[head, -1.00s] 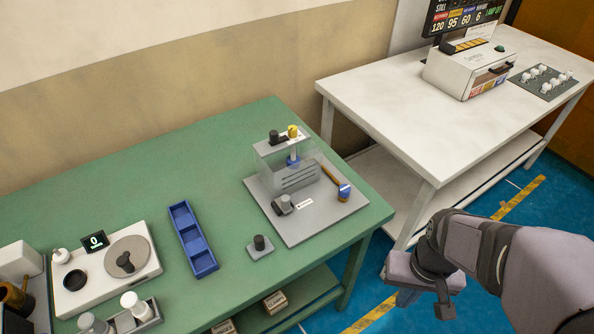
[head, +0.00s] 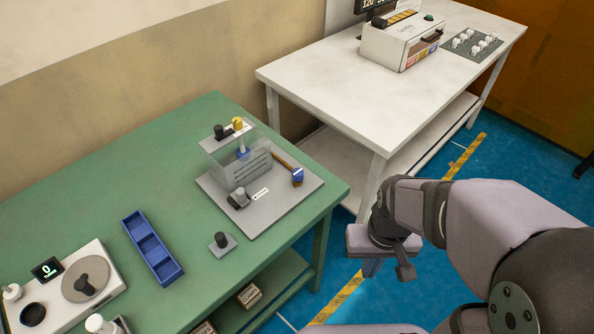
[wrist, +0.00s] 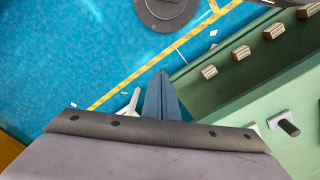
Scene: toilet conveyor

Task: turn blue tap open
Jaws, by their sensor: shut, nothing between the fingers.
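In the head view, a clear tank unit (head: 240,165) stands on a grey plate (head: 277,207) on the green table. At its right side a brown rod leads to a small blue part (head: 297,176), which looks like the blue tap. Its exact setting is too small to tell. A yellow knob (head: 237,123) and a dark knob (head: 220,132) sit on top of the tank. My gripper (head: 372,268) is shut and empty over the floor, right of the green table and apart from the tap. Its closed fingers (wrist: 163,97) also show in the wrist view; the tap does not.
The green table (head: 60,200) also bears a blue tray (head: 152,247), a white scale (head: 60,290) and a dark knob on a small plate (head: 222,243). A white table (head: 330,85) stands behind. Boxes (head: 249,295) lie on the lower shelf. Blue floor is open around my gripper.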

